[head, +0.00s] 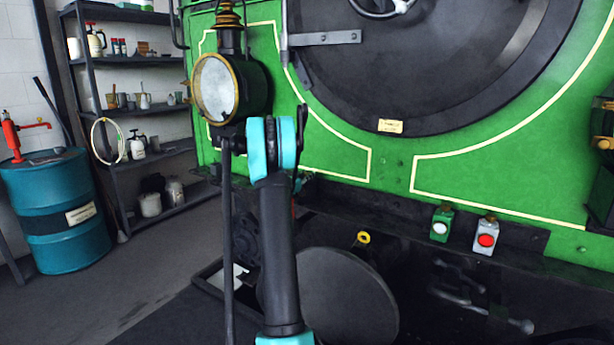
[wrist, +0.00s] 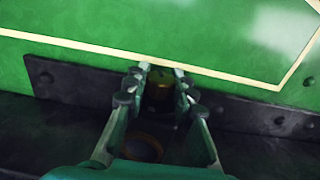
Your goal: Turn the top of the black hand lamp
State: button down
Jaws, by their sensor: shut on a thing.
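My gripper (wrist: 161,71) shows in the wrist view with its two fingers on either side of the dark, brassy-brown top of the black hand lamp (wrist: 158,96). It is shut on that top. Below, a round brownish ring (wrist: 141,147) shows dimly between the fingers; I cannot tell if it belongs to the lamp. The lamp stands close in front of the green panel, by a dark ledge. Most of the lamp's body is hidden or in shadow. In the head view, my arm hides both gripper and lamp.
A green hand lamp (head: 441,223) and a grey one with a red lens (head: 486,237) stand on the ledge to the right. A large brass-rimmed headlamp (head: 216,88) hangs at upper left. A blue drum (head: 55,215) and shelves (head: 135,60) stand at left.

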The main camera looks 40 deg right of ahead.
jog(key=m+g, duration=0.2)
jog(key=g, duration=0.2)
jog(key=m+g+h, duration=0.1)
jog(key=m+g, duration=0.2)
jog(key=g, duration=0.1)
jog(key=shift+m+g, duration=0.3)
jog(key=c, duration=1.2)
grip_release()
jog(key=a, duration=0.8)
jog(key=w+a, duration=0.1)
jog(key=a, duration=0.3)
jog(key=shift+r, duration=0.1)
